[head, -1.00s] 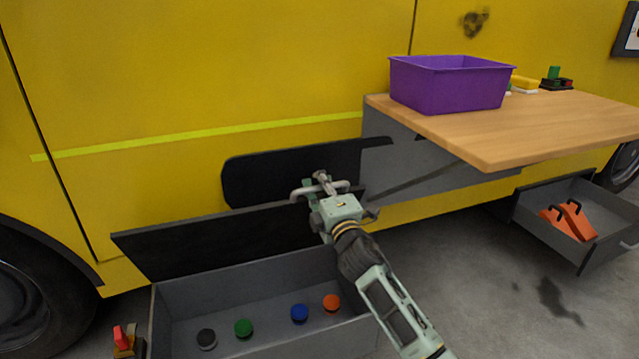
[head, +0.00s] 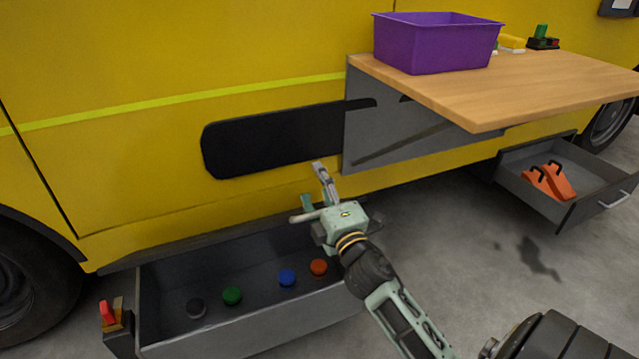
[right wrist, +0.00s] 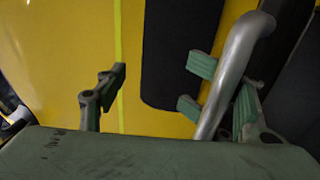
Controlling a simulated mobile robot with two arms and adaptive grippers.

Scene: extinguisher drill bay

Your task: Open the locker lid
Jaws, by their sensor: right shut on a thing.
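The locker (head: 250,318) is a dark grey open box low beside the yellow vehicle. Its lid (head: 165,253) shows as a thin dark strip, nearly edge-on, along the box's back edge. The lid stands raised and leans back, so the inside of the box is in view. My right gripper (head: 314,187) is above the box's back right corner, shut on the lid's handle. In the right wrist view the grey bar handle (right wrist: 236,70) runs between the green finger pads. My left gripper is not in view.
Several coloured pucks, one of them green (head: 232,296), lie in the box. A wooden shelf (head: 500,85) carrying a purple bin (head: 435,45) juts out at upper right. An open drawer (head: 590,200) with orange wedges (head: 550,180) is at right. Grey floor lies between.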

